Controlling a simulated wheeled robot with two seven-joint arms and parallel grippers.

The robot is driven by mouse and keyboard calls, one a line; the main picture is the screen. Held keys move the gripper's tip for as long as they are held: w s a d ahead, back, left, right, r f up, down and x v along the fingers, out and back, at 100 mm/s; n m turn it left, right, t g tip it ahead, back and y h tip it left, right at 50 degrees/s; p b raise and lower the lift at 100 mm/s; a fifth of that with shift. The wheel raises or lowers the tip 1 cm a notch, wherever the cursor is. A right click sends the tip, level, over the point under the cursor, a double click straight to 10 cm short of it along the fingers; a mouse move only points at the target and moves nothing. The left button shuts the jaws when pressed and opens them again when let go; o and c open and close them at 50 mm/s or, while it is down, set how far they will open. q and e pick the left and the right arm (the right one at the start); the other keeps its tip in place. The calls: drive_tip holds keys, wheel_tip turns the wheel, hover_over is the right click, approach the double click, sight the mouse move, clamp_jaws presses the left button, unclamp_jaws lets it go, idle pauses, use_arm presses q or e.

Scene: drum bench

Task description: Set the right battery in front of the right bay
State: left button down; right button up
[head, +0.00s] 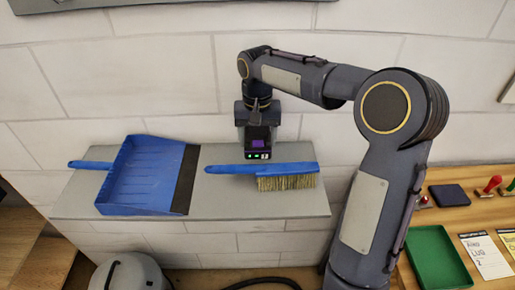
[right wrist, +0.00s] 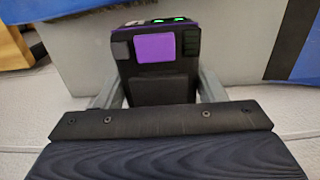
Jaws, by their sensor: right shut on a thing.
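The battery (head: 258,150) is a dark block with a purple patch and green lights on one end. My right gripper (head: 258,137) is shut on it, above the grey shelf near the back of the brush. In the right wrist view the battery (right wrist: 157,62) sits between the two grey fingers of my right gripper (right wrist: 158,90), green lights at its far end. Whether the battery touches the shelf or brush is hard to tell. My left gripper is not in view. No battery bay shows in either view.
A blue dustpan (head: 143,177) lies on the left of the grey shelf (head: 225,207), and a blue hand brush (head: 285,172) lies on its right part. A wooden bench at the right holds a green tray (head: 438,258), stamps and cards. A grey drum-like thing (head: 130,275) stands below.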

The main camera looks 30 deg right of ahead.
wheel_tip(320, 180, down, 4)
drive_tip(key=shift+r, duration=0.1)
drive_tip(key=shift+w+f+p, duration=0.1)
drive_tip(key=shift+f+p, duration=0.1)
drive_tip(key=shift+p, duration=0.3)
drive_tip(key=shift+w+f, duration=0.1)
drive_tip(key=shift+f, duration=0.1)
drive_tip(key=shift+f, duration=0.1)
drive_tip(key=shift+f, duration=0.15)
drive_tip(key=o, duration=1.3)
